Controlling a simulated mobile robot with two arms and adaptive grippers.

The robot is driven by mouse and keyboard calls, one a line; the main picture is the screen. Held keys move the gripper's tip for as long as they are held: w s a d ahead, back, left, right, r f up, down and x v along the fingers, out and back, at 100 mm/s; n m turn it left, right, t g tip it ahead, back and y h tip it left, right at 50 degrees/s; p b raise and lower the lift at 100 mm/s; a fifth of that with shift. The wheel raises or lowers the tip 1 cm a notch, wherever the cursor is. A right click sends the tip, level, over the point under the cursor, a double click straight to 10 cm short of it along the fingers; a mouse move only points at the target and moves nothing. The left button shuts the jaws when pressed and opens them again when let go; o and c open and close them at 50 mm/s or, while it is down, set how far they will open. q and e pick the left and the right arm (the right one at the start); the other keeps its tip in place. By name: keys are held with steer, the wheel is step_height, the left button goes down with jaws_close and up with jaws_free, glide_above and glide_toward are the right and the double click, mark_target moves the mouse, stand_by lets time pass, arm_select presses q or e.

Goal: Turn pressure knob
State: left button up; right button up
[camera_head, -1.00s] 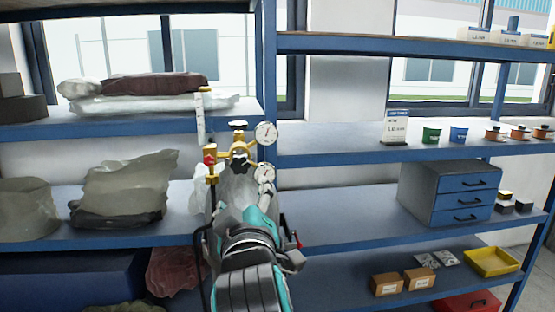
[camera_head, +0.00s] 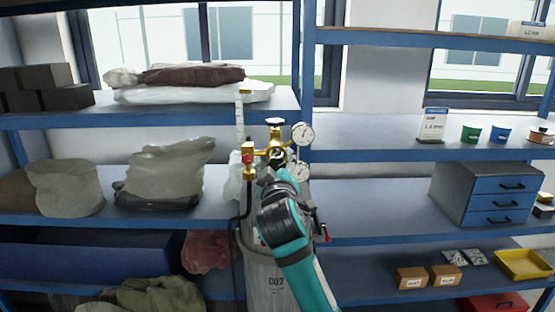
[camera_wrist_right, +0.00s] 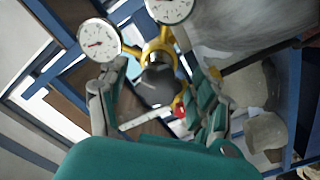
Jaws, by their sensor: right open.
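A brass regulator (camera_head: 262,156) with two round white gauges (camera_head: 302,133) sits on top of a grey gas cylinder (camera_head: 262,268) marked CO2. A black knob (camera_wrist_right: 158,88) is on the front of the brass body in the right wrist view. My right gripper (camera_wrist_right: 160,80) is open, with one finger on either side of the black knob; contact with it cannot be told. In the head view the right gripper (camera_head: 280,176) is just below the regulator, and its fingertips are largely hidden. My left gripper is not in view.
Blue shelves (camera_head: 390,152) stand behind and on both sides of the cylinder. Clear bags (camera_head: 165,172) lie on the left shelves. A grey-blue drawer unit (camera_head: 485,192) and small boxes (camera_head: 428,277) stand on the right. A black hose (camera_head: 236,240) hangs left of the cylinder.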

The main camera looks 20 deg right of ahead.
steer(key=shift+w+d, duration=0.15)
steer(key=shift+w, duration=0.15)
steer(key=c, duration=1.2)
steer(key=shift+f+m+b, duration=0.15)
steer(key=shift+m+b, duration=0.3)
steer(key=shift+m, duration=0.05)
